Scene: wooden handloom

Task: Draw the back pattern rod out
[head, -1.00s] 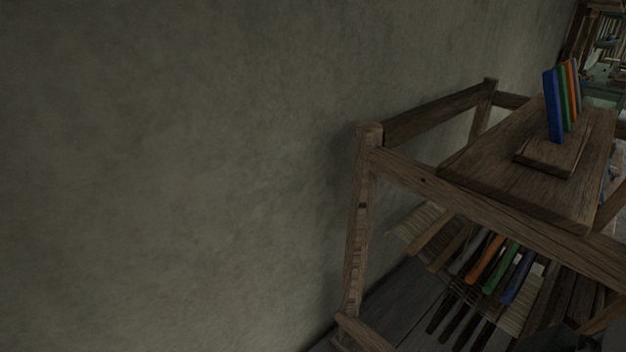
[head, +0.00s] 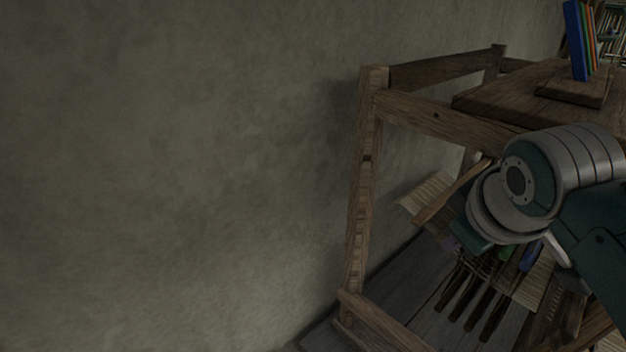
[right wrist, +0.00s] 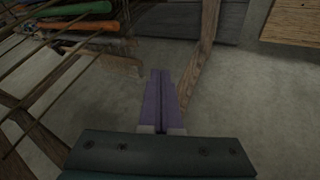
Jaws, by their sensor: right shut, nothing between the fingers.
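Coloured pattern rods lie across the warp below the loom's top beam. In the head view a green rod (head: 507,251) and a blue rod (head: 530,256) show in part behind my right arm. In the right wrist view a green rod (right wrist: 75,9) and an orange rod (right wrist: 80,25) lie at the upper left. I cannot tell which one is the back rod. My right gripper has purple fingers (right wrist: 160,76), shut and empty, beside the warp threads and apart from the rods. In the head view it is mostly hidden by my arm. My left gripper is not in view.
The wooden loom frame has a corner post (head: 362,190) and a top beam (head: 450,118) near my arm. A board on top (head: 500,95) bears upright coloured slats (head: 580,42). Dark bars (head: 470,300) hang below the warp. A bare wall (head: 170,180) fills the left.

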